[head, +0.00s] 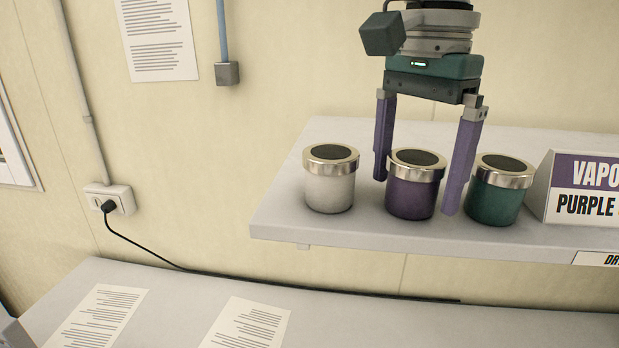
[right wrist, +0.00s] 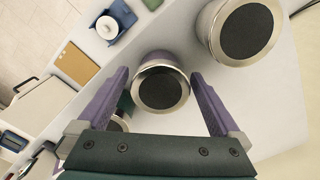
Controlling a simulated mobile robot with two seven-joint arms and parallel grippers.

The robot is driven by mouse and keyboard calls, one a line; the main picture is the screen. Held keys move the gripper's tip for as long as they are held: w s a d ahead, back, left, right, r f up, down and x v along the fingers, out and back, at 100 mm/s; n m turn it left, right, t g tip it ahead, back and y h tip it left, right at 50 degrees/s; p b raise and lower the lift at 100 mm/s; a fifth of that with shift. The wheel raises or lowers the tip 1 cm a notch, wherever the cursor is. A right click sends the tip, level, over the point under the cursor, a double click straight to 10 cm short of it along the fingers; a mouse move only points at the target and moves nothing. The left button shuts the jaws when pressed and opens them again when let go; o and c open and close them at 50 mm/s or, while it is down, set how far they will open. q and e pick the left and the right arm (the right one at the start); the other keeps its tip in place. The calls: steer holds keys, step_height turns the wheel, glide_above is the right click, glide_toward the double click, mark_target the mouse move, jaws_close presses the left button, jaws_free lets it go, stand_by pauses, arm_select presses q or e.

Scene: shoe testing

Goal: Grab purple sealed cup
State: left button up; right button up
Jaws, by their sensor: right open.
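The purple sealed cup (head: 411,196) stands upright on the wall shelf, with a silver rim and a dark lid. My right gripper (head: 415,195) is open, pointing down, with one purple finger on each side of this cup. In the right wrist view the cup's lid (right wrist: 160,92) lies between the two open fingers (right wrist: 162,90). Contact between fingers and cup cannot be made out. The right finger stands in the gap before the green cup (head: 497,199). My left gripper is not in view.
A white cup (head: 328,192) stands left of the purple one; the green cup is close on its right. A sign (head: 585,205) sits at the shelf's right. The shelf's front edge (head: 370,241) is near. Papers (head: 100,318) lie on the lower table beside a cable.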

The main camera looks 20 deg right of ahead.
steer(key=c, duration=1.4)
